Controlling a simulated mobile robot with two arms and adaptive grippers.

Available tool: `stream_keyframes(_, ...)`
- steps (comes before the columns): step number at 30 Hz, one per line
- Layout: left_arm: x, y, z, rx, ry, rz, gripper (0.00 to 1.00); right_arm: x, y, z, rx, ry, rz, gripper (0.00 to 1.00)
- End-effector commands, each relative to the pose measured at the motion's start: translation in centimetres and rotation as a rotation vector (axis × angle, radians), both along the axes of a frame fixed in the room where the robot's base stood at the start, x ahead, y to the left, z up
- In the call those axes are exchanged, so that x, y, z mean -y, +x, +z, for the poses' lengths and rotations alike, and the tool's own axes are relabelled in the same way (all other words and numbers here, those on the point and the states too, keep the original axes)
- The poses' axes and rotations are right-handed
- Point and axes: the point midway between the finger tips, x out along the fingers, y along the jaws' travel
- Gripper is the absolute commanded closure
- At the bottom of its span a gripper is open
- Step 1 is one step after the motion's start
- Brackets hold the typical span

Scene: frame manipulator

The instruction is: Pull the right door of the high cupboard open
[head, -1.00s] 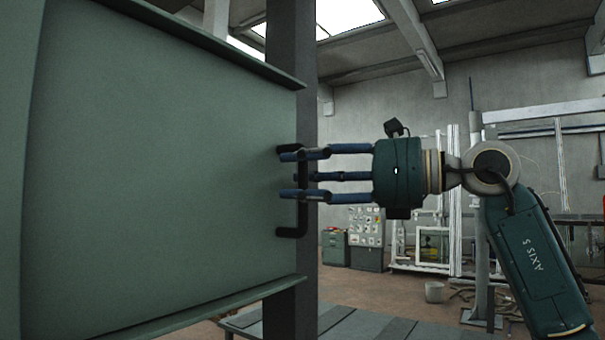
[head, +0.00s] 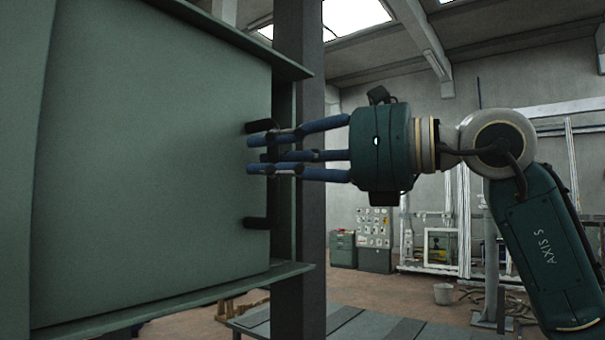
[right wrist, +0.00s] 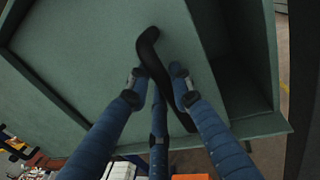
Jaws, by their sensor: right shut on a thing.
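The right door (head: 150,170) of the high cupboard is a large flat green panel filling the left of the head view. Its free right edge stands away from the cupboard frame (head: 284,180), with a narrow gap showing between them. A black bar handle (head: 257,223) is near that edge; the wrist view shows it slanting between my fingers (right wrist: 150,50). My right gripper (head: 268,152) is shut on the upper part of the handle, its blue fingers partly hiding the bar. My left gripper is not in view.
A dark upright post (head: 311,200) stands just right of the cupboard. Low grey planks (head: 370,325) lie below it. A bucket (head: 443,293) and grey cabinets (head: 374,245) stand far back. The room to the right behind my arm looks open.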

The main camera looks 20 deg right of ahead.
Motion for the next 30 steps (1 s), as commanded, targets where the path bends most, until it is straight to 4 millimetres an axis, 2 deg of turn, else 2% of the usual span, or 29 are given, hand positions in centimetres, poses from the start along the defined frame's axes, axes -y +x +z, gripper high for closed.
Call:
stream_keyframes(1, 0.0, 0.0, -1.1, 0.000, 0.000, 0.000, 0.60, -1.9, -1.5, -0.6, 0.006, -0.011, 0.009, 1.00)
stream_keyframes(6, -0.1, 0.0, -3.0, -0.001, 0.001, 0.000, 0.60, -6.6, -5.2, -0.7, 0.006, -0.011, 0.007, 1.00)
stream_keyframes(15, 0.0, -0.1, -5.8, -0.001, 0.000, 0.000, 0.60, -13.5, -10.6, -0.6, 0.002, -0.008, 0.005, 1.00)
stream_keyframes(21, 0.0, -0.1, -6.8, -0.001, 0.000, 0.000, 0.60, -16.3, -12.7, -0.4, -0.001, -0.007, 0.003, 1.00)
stream_keyframes(30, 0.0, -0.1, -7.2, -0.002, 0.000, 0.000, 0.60, -17.7, -13.7, -0.2, -0.004, -0.005, 0.001, 1.00)
